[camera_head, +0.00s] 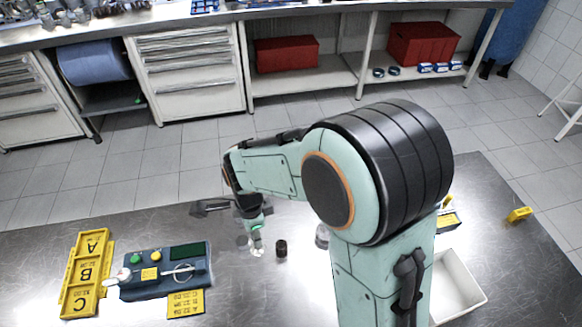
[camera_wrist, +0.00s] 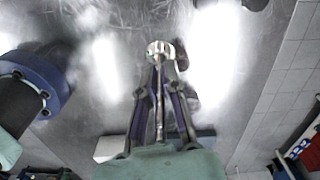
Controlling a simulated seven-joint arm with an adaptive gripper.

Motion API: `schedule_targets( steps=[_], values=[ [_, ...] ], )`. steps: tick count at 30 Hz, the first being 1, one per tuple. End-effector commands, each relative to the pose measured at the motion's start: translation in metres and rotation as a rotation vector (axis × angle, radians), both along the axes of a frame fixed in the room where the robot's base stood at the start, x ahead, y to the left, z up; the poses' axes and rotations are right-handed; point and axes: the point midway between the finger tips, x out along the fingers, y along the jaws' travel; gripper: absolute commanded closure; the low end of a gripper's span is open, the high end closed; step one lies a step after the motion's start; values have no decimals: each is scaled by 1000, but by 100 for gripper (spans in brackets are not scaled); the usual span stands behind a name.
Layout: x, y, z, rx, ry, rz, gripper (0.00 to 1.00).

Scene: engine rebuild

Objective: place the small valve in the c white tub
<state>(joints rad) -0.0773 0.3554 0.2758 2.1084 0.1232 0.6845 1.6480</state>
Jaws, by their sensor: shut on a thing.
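The small valve shows in the wrist view as a pale round head (camera_wrist: 160,48) with a thin stem running back between the fingers. My gripper (camera_wrist: 160,98) is shut on the stem, with the head sticking out beyond the fingertips. In the head view my gripper hangs over the metal table near its far edge, right of the control box; a small pale shape (camera_head: 257,251) below it looks like the valve head. A white tub (camera_head: 468,309) stands at the right, partly hidden by my arm. No letter on it can be read.
A yellow rack marked A, B, C (camera_head: 84,275) and a control box (camera_head: 140,290) with a yellow card (camera_head: 185,303) lie at left. A small black cylinder (camera_head: 281,248) stands near my gripper, and a metal one (camera_head: 322,236) beside my arm. A yellow piece (camera_head: 519,214) lies far right.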

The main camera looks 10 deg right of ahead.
Motion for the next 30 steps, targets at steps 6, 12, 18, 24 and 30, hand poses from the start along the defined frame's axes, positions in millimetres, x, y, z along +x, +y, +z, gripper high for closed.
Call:
schedule_targets(
  steps=[6,12,18,24,30],
  values=[
    [15,-126,-9,0,2,-461,100],
    [-15,-236,-16,0,2,-832,100],
    [-77,-321,-23,1,2,-1164,100],
    [-130,-362,-27,0,1,-1371,100],
    [-148,-372,-43,3,5,-1438,100]
  ],
)
